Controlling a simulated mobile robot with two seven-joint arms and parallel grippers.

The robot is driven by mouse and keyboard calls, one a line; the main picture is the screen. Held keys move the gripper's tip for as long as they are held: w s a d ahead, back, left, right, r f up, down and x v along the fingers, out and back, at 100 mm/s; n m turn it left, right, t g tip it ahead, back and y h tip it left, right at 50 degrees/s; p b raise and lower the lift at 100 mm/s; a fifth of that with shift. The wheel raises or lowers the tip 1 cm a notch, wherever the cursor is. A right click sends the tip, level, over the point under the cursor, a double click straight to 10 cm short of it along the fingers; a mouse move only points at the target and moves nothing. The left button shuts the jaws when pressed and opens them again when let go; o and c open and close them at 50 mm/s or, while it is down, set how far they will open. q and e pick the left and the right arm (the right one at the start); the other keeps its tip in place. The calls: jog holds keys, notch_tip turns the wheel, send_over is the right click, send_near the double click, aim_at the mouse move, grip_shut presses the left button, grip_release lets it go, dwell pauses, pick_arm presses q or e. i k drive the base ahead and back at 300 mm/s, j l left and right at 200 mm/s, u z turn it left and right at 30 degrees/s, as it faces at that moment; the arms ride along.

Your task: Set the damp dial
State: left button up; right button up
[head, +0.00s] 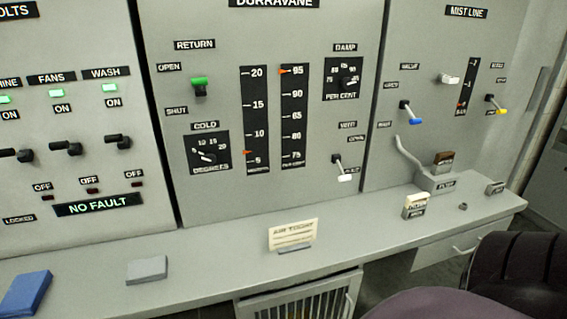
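The damp dial (349,79) is a black square plate with a white percent scale, high on the right of the middle panel in the head view. Its label "DAMP" sits above it and "PER CENT" below. Its knob is small, and I cannot tell exactly where it points. To its left a vertical per cent gauge (293,117) has an orange pointer near 95. Neither of my grippers is in view.
Near the dial are the cold dial (208,151), a green-tipped return lever (199,86) and a white-tipped lever (342,170). A card (293,233) stands on the grey desk (210,250). A dark chair (515,275) is at the lower right.

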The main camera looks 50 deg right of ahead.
aim_at(346, 83)
jog(key=z, duration=1.6)
